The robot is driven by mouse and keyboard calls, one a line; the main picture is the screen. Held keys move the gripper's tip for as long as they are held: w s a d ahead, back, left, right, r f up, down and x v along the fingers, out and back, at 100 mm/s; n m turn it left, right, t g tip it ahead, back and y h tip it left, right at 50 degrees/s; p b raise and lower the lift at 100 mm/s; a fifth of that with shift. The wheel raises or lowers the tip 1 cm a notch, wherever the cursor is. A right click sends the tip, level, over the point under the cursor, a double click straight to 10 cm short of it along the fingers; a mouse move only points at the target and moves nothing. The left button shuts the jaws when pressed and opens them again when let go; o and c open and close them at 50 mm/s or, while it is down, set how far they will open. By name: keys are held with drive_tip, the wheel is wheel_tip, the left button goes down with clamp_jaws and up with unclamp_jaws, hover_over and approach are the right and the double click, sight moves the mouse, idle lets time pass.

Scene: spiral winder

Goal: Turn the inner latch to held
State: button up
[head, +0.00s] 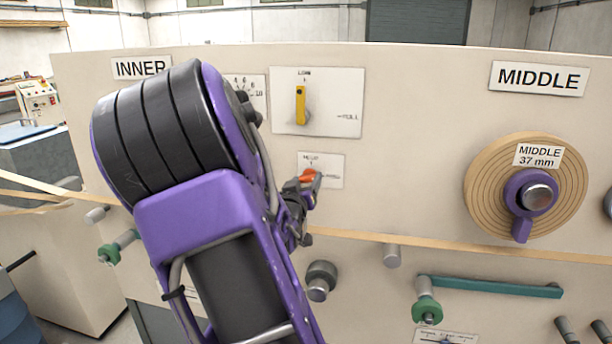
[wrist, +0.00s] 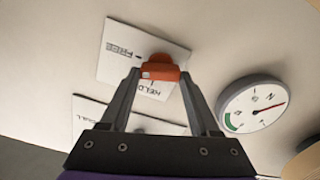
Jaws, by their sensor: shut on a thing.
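The inner latch is a small orange handle (head: 309,175) on a white plate (head: 333,170) in the lower part of the INNER section. The plate carries a HELD mark above the handle and a FREE mark to its right. My gripper (head: 306,185) is at the plate and closed on the handle. In the wrist view the orange handle (wrist: 160,73) lies crosswise between both fingertips, its white-marked end on the left, the side of FREE. HELD shows below it there. The fingers partly hide the handle, so its exact angle is hard to read.
Above the latch is a plate with a yellow lever (head: 300,104). A round gauge (wrist: 252,106) is close by in the wrist view. A tan strip (head: 430,244) crosses the panel below. The MIDDLE spool (head: 485,190) stands to the right. My arm covers much of the INNER section.

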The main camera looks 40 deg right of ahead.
drive_tip(key=n+p, duration=0.2)
drive_tip(key=n, duration=0.1)
drive_tip(key=shift+r+n+p, duration=0.15)
drive_tip(key=shift+n+p, duration=0.15)
drive_tip(key=shift+n, duration=0.1)
drive_tip(key=n+p, duration=0.2)
drive_tip(key=n, duration=0.1)
drive_tip(key=shift+w+n, duration=0.1)
drive_tip(key=shift+n, duration=0.2)
drive_tip(key=n, duration=0.1)
drive_tip(key=n+p, duration=0.1)
drive_tip(key=n, duration=0.1)
drive_tip(key=n+p, duration=0.1)
drive_tip(key=shift+a+f, duration=0.1)
drive_tip(key=shift+f, duration=0.15)
drive_tip(key=shift+n, duration=1.6)
drive_tip(key=shift+f+p, duration=0.1)
drive_tip(key=shift+p, duration=0.2)
drive_tip(key=o, duration=1.4)
drive_tip(key=shift+c, duration=0.2)
